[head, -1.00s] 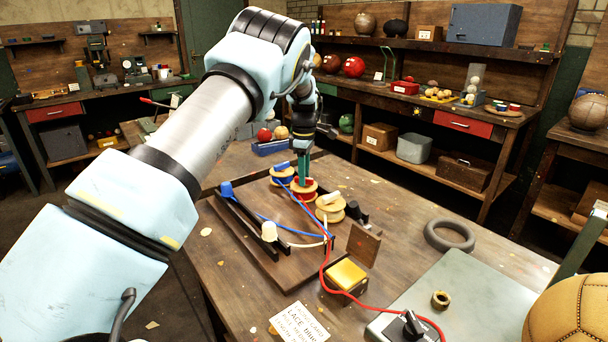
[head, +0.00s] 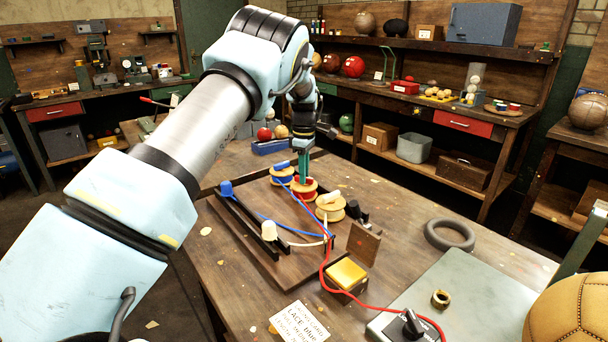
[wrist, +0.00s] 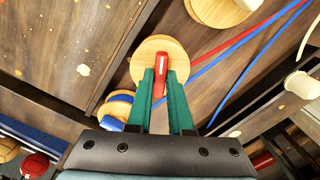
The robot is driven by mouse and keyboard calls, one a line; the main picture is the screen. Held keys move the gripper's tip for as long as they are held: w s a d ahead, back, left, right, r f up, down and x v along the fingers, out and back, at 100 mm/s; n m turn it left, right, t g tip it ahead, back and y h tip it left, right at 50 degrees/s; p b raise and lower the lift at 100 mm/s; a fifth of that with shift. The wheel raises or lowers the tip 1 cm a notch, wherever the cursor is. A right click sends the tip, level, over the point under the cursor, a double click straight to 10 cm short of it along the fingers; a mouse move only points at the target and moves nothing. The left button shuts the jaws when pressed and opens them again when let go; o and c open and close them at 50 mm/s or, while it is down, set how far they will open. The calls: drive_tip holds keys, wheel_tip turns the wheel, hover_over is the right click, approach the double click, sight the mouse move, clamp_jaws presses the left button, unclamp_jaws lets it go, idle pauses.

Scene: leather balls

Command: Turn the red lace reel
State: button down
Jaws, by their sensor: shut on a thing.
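The red lace reel (head: 303,194), with round wooden flanges, stands on the workbench between the blue reel (head: 282,178) and the cream reel (head: 329,212). My gripper (head: 304,178) points down onto it from above. In the wrist view, its green fingers (wrist: 162,88) are shut on the red raised handle (wrist: 161,66) over the reel's wooden disc (wrist: 178,55). The red lace (head: 323,262) runs from the reel toward the front right. The fingers hide part of the handle and disc.
A blue peg (head: 226,190) and a cream peg (head: 269,231) stand on dark rails beside the reels. A yellow-topped box (head: 346,275), an upright brown board (head: 363,244) and a grey ring (head: 450,236) lie to the right. A printed card (head: 299,322) is at the front.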

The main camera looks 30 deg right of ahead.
drive_tip(key=m+b, duration=0.1)
drive_tip(key=m, duration=0.2)
drive_tip(key=shift+m, duration=0.4)
drive_tip(key=m, duration=0.4)
drive_tip(key=shift+m+b, duration=0.3)
drive_tip(key=shift+b, duration=0.1)
drive_tip(key=m, duration=0.8)
drive_tip(key=shift+b, duration=0.3)
drive_tip(key=m, duration=0.3)
drive_tip(key=shift+m, duration=0.3)
drive_tip(key=m, duration=0.4)
drive_tip(key=shift+m, duration=0.3)
drive_tip(key=m, duration=0.4)
drive_tip(key=shift+p, duration=0.3)
drive_tip(key=shift+m, duration=1.8)
